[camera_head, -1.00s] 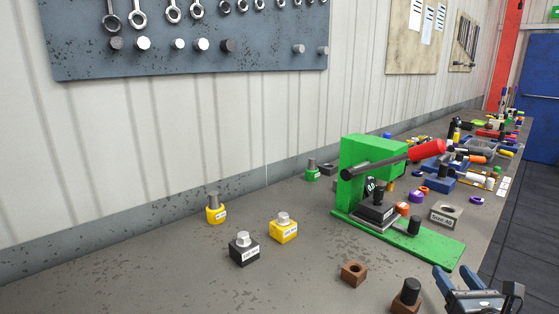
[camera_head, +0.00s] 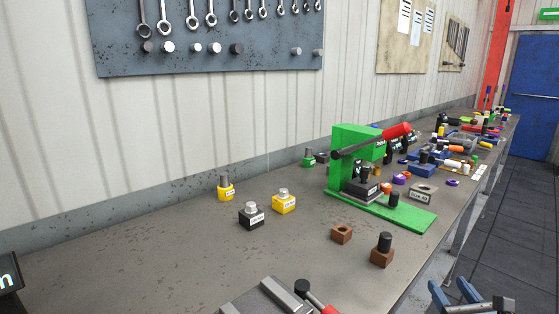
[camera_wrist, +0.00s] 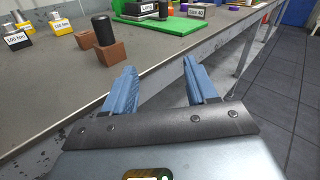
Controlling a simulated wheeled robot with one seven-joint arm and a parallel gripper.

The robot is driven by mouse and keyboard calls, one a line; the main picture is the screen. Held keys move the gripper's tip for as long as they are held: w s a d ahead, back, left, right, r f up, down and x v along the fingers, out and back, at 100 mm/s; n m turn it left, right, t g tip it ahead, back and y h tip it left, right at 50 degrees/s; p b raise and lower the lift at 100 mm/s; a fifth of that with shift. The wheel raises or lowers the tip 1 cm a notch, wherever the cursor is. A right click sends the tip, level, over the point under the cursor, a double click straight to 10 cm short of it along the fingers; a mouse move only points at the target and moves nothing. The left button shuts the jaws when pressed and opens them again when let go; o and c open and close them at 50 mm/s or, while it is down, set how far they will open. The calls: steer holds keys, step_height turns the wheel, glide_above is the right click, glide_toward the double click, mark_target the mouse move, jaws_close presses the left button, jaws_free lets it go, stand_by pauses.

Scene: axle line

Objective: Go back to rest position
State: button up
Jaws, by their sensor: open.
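My gripper (camera_head: 455,292) is at the lower right of the head view, off the front edge of the workbench. In the wrist view my gripper (camera_wrist: 158,88) has its two blue fingers spread wide with nothing between them. The nearest thing is a brown block with a black peg upright in it (camera_head: 382,255), standing on the bench near the front edge. It also shows in the wrist view (camera_wrist: 110,52), beyond the left finger and apart from it.
The workbench (camera_head: 150,265) carries a green press (camera_head: 352,150) with a red handle, a brown block with a hole (camera_head: 342,234), yellow blocks (camera_head: 284,203) and a black block (camera_head: 251,216). A red-handled tool (camera_head: 318,301) lies at the front. Floor (camera_head: 500,240) at right is clear.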

steer(key=s+a+f+n+g, duration=0.1)
steer(key=s+a+f+n, duration=0.1)
steer(key=s+a+n, duration=0.45)
steer(key=s+a+f+n, duration=0.2)
steer(key=s+f+n, duration=0.15)
steer(key=s, duration=0.55)
steer(key=s+a+f+n+g, duration=0.1)
steer(key=s+a+n, duration=0.3)
steer(key=s+n, duration=0.3)
steer(key=s+a+r+n, duration=0.2)
steer(key=s+r+n, duration=0.2)
steer(key=s+n, duration=0.2)
steer(key=s+a+r+n+y, duration=0.1)
steer(key=s+a+r+n, duration=0.1)
steer(key=s+r+n, duration=0.2)
steer(key=s+a+r+n+y, duration=0.1)
steer(key=s+r+n, duration=0.3)
steer(key=s+n, duration=0.5)
steer(key=shift+s+a+g, duration=0.3)
steer(key=shift+s+a, duration=0.15)
steer(key=shift+s, duration=0.75)
